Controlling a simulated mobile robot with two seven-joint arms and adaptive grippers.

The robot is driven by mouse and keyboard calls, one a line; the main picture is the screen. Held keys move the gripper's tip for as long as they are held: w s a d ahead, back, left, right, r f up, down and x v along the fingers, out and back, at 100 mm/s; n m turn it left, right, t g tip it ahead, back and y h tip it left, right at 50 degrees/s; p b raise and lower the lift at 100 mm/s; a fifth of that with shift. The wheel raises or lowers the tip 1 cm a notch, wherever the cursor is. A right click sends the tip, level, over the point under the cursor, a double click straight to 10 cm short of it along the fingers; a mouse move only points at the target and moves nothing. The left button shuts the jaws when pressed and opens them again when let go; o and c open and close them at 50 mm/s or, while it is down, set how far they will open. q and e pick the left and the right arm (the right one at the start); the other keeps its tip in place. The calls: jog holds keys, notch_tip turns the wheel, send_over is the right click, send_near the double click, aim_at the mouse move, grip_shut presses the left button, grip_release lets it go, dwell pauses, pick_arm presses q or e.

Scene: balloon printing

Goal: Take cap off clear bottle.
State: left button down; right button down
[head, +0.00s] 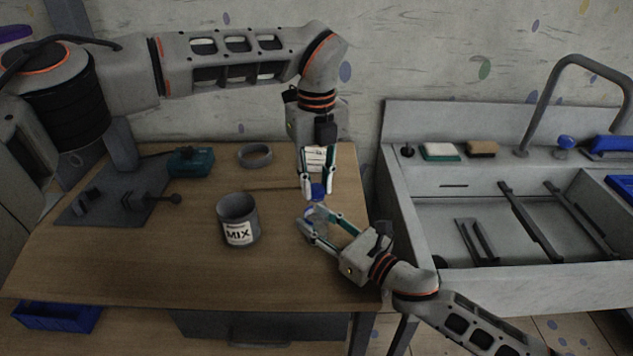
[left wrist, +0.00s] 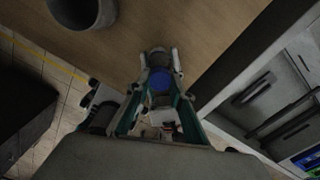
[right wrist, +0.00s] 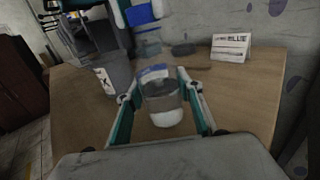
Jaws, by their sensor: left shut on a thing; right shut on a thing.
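The clear bottle (head: 315,211) stands near the right edge of the wooden table, with its blue cap (head: 318,190) at its top. My left gripper (head: 317,188) comes from above and is shut on the cap. The cap also shows between its fingers in the left wrist view (left wrist: 160,80). My right gripper (head: 318,222) comes from the lower right and is shut on the bottle's body. In the right wrist view the bottle (right wrist: 160,100) is between its fingers, with the cap (right wrist: 140,14) above. I cannot tell whether cap and bottle are apart.
A grey can labelled MIX (head: 238,218) stands left of the bottle. A white printed card (head: 315,157) stands behind it. A dark ring (head: 255,155) and teal box (head: 191,162) lie at the back. A sink (head: 480,205) adjoins on the right. The table's front is clear.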

aim_at(317, 188)
pick_arm(q)
jog(key=n, duration=1.3)
jog(key=shift+r, duration=0.4)
jog(key=shift+r, duration=0.75)
jog(key=shift+r, duration=2)
pick_arm(e)
jog(key=c, duration=1.3)
grip_release()
